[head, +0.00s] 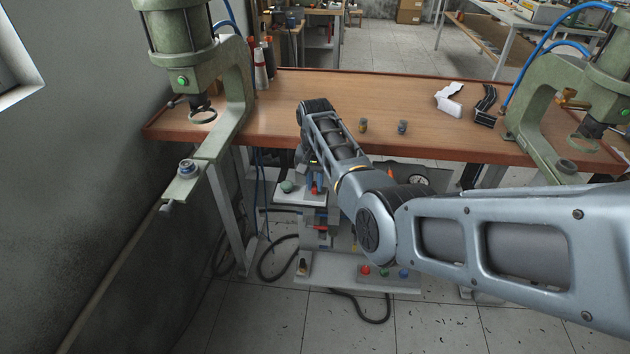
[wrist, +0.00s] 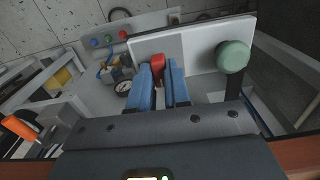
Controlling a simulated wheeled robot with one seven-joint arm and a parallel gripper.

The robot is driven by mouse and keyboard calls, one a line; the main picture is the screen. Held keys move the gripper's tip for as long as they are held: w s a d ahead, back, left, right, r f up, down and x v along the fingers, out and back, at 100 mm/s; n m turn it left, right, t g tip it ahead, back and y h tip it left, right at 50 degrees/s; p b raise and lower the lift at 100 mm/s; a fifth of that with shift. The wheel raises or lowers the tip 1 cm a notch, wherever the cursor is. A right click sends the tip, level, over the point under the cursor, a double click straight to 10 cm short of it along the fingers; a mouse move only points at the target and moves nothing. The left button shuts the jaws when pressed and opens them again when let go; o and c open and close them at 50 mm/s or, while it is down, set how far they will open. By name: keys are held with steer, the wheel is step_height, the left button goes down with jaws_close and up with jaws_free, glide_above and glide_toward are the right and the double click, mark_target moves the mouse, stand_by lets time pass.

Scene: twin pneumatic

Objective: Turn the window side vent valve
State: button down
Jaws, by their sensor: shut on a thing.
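The vent valve on the window side has a red handle (wrist: 158,64) at the edge of a white plate with a green ball knob, below the table's front edge. My gripper (wrist: 159,72) has blue fingers on either side of this red handle and is shut on it. In the head view my gripper (head: 316,181) reaches down over the table edge to the plate, just right of the green knob (head: 287,186). The fingers hide part of the handle, and the valve body behind it is hard to make out.
A wooden table (head: 270,118) spans the scene, with a green press (head: 228,75) at the left and another press (head: 548,100) at the right. Black cables lie on the floor.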

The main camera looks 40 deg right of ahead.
mark_target(315, 185)
stand_by(0.4)
steer(key=c, duration=1.1)
jaws_free()
steer(key=shift+r+b, duration=0.4)
steer(key=shift+r, duration=3.55)
